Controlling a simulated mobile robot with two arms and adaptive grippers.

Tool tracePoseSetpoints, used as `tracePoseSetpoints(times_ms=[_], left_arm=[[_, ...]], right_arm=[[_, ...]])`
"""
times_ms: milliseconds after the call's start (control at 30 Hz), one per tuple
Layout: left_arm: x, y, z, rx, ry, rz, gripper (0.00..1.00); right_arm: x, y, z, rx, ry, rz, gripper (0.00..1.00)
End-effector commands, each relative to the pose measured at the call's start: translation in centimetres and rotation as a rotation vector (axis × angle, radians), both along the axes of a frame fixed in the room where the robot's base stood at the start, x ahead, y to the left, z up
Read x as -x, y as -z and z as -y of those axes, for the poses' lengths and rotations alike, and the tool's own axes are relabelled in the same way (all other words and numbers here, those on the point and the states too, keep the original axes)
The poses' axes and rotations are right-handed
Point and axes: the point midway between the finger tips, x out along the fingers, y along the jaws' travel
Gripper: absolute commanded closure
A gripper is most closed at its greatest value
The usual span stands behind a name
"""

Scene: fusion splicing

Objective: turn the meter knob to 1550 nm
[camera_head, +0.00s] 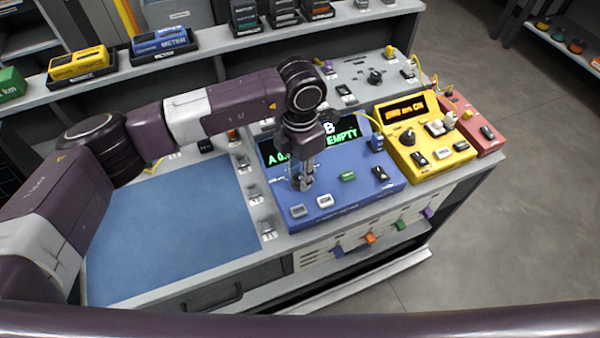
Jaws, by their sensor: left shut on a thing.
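The readable part of the screen shows "A", "B" and "EMPTY" in green. My left gripper (302,181) points straight down over the left part of the meter's top face. The knob's pointer and wavelength marks are too small and hidden to read. My right gripper is out of view.
Right of the meter stand a yellow device (425,166) with a lit orange display and a red device (489,143), with yellow cables. A grey panel (357,75) lies behind. A blue mat (170,230) on the left is clear. Boxed units (163,42) stand on the back shelf.

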Motion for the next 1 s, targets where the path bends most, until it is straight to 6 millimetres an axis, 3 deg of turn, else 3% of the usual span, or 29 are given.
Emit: tracePoseSetpoints(times_ms=[100,133,267,533,667,1000], left_arm=[[-0.1,-0.2,0.0,0.001,0.001,0.003,0.99],[-0.1,-0.2,0.0,0.001,0.001,0.003,0.72],[-0.1,-0.1,0.0,0.001,0.0,0.003,0.57],[-0.1,-0.1,0.0,0.0,0.0,0.001,0.57],[-0.1,-1.0,0.0,0.001,0.0,0.003,0.57],[-0.1,-7.8,0.0,0.001,0.001,0.006,0.57]], right_arm=[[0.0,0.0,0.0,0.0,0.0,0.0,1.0],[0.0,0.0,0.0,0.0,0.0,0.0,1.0],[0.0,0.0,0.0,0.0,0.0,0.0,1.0],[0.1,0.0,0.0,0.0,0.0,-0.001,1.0],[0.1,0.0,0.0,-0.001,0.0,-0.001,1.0],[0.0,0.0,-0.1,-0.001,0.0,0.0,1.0]])
